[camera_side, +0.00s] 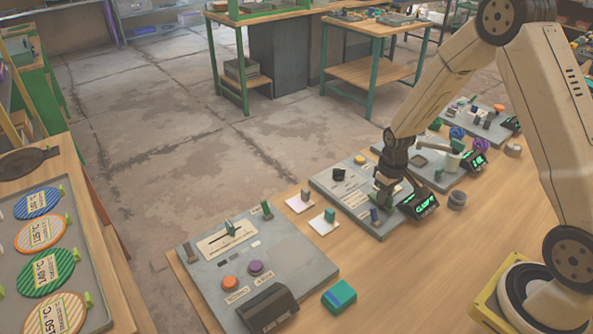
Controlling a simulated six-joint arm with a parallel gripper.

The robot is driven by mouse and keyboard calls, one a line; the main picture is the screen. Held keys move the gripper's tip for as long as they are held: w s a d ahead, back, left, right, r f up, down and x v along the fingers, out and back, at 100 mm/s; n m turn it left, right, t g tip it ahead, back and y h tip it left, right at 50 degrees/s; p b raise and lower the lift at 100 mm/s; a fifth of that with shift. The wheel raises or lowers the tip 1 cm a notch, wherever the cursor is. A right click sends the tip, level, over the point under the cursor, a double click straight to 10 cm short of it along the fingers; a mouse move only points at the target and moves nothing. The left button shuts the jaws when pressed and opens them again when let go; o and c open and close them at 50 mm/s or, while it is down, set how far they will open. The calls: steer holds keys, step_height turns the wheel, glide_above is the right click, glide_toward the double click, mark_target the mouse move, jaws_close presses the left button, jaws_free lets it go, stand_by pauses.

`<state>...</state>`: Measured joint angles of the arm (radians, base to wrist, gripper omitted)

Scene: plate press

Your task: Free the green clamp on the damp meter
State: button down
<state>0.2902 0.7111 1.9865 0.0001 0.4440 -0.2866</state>
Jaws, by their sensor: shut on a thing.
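A grey panel (347,196) with a small black display (420,204) lies in the middle of the wooden bench. The display has glowing green text that seems to read "CLAMP"; I take this panel to be the damp meter. My gripper (384,199) points down over its right part, close to the display. It is shut on a small green piece low on the panel, which looks like the green clamp. The jaws hide most of this piece, so its exact position cannot be told.
A press panel (205,272) with a slot, orange and purple buttons is at front left. A green-blue block (339,296) lies beside it. Another panel (428,178) with a display stands close behind my gripper. A tray of striped discs (88,312) is at far left.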

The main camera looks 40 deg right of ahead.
steer(key=shift+n, duration=2.3)
steer(key=c, duration=0.6)
jaws_free()
steer(key=shift+r, duration=0.15)
steer(key=shift+r, duration=3.75)
